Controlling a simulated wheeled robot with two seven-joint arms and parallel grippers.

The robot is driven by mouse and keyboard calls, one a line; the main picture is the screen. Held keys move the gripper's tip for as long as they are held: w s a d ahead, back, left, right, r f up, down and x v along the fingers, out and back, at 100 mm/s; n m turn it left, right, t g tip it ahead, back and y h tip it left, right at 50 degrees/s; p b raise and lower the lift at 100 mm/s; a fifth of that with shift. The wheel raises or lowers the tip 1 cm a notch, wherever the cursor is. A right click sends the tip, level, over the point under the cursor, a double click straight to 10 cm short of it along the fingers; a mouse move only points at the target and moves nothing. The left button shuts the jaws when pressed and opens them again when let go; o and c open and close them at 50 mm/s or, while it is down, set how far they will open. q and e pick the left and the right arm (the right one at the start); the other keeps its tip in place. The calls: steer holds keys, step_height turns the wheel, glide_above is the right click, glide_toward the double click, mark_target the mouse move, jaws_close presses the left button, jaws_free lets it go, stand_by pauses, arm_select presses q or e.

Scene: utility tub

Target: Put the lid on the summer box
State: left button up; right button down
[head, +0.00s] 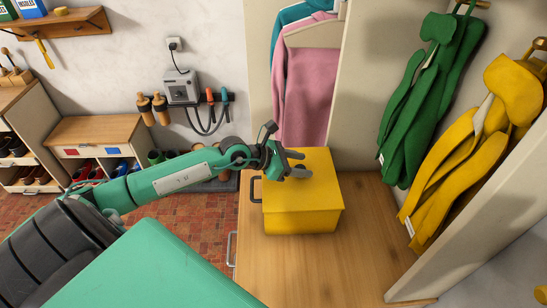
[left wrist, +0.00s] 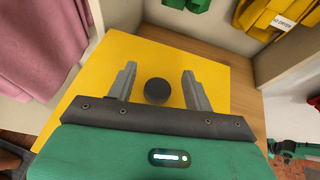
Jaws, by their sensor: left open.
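The yellow box (head: 300,222) stands on the wooden cabinet top. Its flat yellow lid (head: 318,192) lies on top, with its edge just over the box's front wall. The lid also fills the middle of the left wrist view (left wrist: 215,75), with a round dark knob (left wrist: 157,91) on it. My left gripper (head: 297,164) is above the lid, open. In the left wrist view its fingers (left wrist: 157,78) stand on either side of the knob, apart from it. In the head view the gripper hides the knob. My right gripper does not show clearly in either view.
The wooden top (head: 300,270) is clear in front of the box. Green overalls (head: 430,100) and yellow overalls (head: 470,150) hang at the right. A pink garment (head: 305,95) hangs behind the box. A partition (head: 480,190) bounds the top on the right.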

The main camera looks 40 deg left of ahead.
arm_select(q)
steer(key=b+v, duration=0.1)
steer(key=v, duration=0.3)
steer(key=b+v, duration=0.2)
steer(key=v, duration=0.2)
steer(key=shift+s+a+f, duration=0.1)
steer(key=shift+s+a, duration=0.1)
steer(key=shift+s, duration=0.15)
steer(key=shift+v, duration=1.4)
steer(key=shift+a, duration=0.1)
